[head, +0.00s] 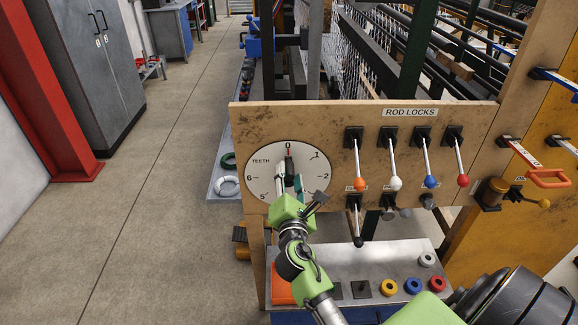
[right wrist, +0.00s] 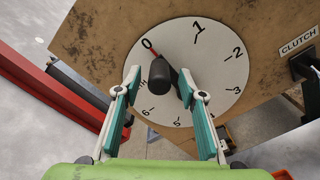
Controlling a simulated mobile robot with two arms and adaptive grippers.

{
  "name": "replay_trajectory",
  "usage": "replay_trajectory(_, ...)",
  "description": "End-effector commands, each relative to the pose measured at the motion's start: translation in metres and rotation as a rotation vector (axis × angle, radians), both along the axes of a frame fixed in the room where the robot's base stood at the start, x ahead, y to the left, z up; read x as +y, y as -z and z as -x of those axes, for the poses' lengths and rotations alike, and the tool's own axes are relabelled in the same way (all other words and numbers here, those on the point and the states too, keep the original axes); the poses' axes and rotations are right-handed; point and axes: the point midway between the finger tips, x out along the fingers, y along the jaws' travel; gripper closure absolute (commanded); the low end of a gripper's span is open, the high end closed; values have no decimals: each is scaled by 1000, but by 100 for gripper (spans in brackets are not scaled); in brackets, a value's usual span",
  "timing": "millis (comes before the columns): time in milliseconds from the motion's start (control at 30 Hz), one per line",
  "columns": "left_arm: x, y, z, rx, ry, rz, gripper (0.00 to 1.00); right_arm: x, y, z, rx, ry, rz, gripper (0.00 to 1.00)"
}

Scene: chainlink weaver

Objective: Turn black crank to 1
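The black crank (head: 289,166) sits on a round white dial (head: 262,172) marked TEETH, on the wooden panel. Its red pointer is at 0 in both views. In the right wrist view, the black crank's handle (right wrist: 160,75) points out toward the camera. My right gripper (head: 290,184) is in front of the dial at the crank. In the right wrist view, my right gripper's fingers (right wrist: 159,82) are open, one on each side of the handle, with a gap on both sides. The lower part of the dial is partly hidden by my gripper in the head view. My left gripper is not in view.
Levers with orange, white, blue and red knobs (head: 462,181) stand right of the dial under the ROD LOCKS label. A black-knobbed lever (head: 358,241) hangs below them. A metal shelf (head: 350,262) holds coloured rings. Open floor (head: 160,200) lies to the left.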

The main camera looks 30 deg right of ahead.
Motion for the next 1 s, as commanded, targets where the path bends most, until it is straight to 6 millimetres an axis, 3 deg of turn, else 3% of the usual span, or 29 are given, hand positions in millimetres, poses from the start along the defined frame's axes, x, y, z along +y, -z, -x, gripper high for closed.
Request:
replay_trajectory(200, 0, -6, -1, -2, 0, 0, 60, -12, -1, -21, -1, -1, 0, 63)
replay_trajectory(567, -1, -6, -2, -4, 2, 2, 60, -15, 1, -25, 0, -1, -1, 63)
replay_trajectory(700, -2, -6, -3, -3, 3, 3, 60, -15, 1, -25, 0, -1, -1, 99)
replay_trajectory(1000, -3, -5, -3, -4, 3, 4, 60, -16, 1, -24, -8, -1, -14, 100)
